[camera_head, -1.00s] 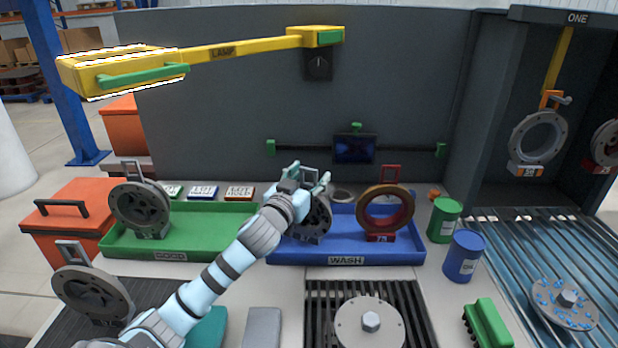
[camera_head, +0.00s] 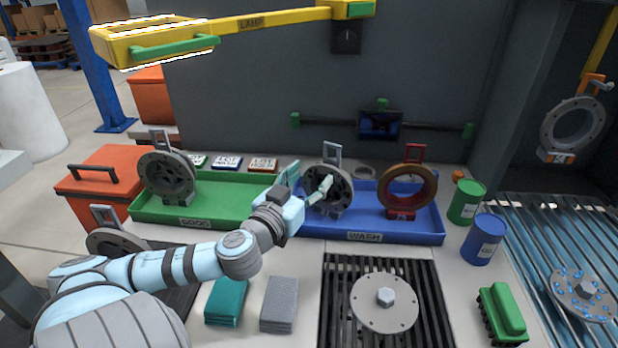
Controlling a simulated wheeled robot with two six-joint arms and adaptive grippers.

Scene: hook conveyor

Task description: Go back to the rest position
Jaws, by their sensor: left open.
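My left arm comes in from the left. Its gripper (camera_head: 308,182) is open in front of the left end of the blue WASH tray (camera_head: 365,238). A grey flanged ring part with a square handle (camera_head: 330,188) stands upright in that tray, just beside the fingers; I cannot tell whether they touch it. A brown-red ring part (camera_head: 408,190) stands to its right in the same tray. Another grey ring part (camera_head: 166,178) stands in the green GOOD tray (camera_head: 215,222). My right gripper is not in view.
A yellow lamp arm (camera_head: 250,22) hangs above. Green (camera_head: 466,203) and blue (camera_head: 483,238) cans stand right of the trays. A grey flange disc (camera_head: 385,302) lies on a dark grate. Teal (camera_head: 227,301) and grey (camera_head: 279,304) cloths, a green brush (camera_head: 502,314) and orange box (camera_head: 103,182) are near.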

